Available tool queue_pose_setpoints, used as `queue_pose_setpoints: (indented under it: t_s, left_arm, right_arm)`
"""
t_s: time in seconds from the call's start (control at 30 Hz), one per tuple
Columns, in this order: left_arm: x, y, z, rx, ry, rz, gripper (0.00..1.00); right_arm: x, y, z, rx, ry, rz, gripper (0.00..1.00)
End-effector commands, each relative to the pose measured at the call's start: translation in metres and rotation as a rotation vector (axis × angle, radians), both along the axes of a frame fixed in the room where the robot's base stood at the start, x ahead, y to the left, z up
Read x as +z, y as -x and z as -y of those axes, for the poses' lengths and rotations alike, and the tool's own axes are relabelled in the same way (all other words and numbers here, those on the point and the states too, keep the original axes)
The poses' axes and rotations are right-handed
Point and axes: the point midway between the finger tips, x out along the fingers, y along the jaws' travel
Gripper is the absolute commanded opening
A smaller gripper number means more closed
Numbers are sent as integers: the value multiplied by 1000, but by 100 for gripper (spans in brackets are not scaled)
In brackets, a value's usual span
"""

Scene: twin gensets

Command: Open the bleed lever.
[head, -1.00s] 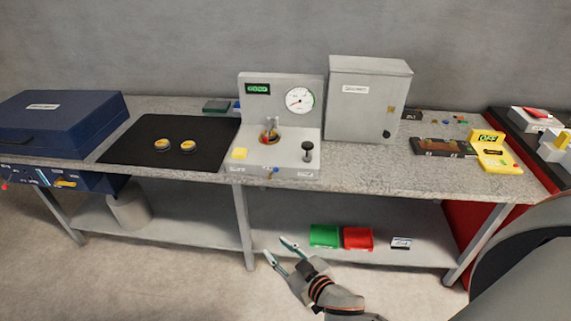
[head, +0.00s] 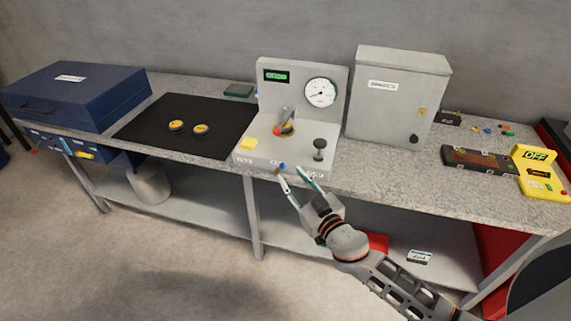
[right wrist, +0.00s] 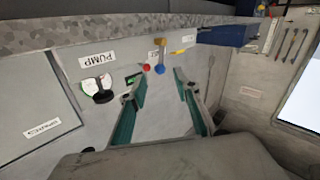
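The grey test stand (head: 262,157) stands on the bench, with a dial gauge and a green display on its back panel. A small blue-tipped lever (head: 282,166) sits at its front edge beside a white label. I take it for the bleed lever; its label is too small to read. In the right wrist view its blue ball end (right wrist: 159,69) shows on a yellowish stem. My right gripper (head: 294,176) is open and empty, its fingertips just in front of the stand's front edge. In the right wrist view the fingers (right wrist: 157,86) point towards the blue ball, apart from it. My left gripper is not in view.
A grey cabinet (head: 393,100) is behind right. A black mat (head: 150,130) with two yellow-topped discs and a blue case (head: 75,95) lie left. The bench edge runs below the stand.

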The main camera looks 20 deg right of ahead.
Motion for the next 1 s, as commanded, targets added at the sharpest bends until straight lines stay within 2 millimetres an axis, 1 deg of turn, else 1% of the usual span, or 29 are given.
queue_pose_setpoints:
  t_s: [0.2,0.4,0.6,0.83,0.87,0.9,0.97,1.0]
  left_arm:
    - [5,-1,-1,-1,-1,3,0]
    - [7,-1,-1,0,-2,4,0]
    - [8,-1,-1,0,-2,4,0]
    - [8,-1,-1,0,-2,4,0]
    - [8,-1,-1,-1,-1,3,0]
    - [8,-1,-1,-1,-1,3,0]
    - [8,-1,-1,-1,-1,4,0]
    - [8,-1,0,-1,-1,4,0]
  right_arm:
    - [3,-33,-6,-1,2,2,31]
    - [1,-57,-11,0,1,0,31]
    - [0,-66,-12,0,0,-1,31]
    - [0,-67,-12,-1,0,-1,31]
    - [0,-67,-13,-1,0,-1,29]
    - [0,-67,-13,-1,0,-1,18]
    - [0,-67,-13,-1,0,-1,3]
    - [0,-67,-13,-1,0,-1,0]
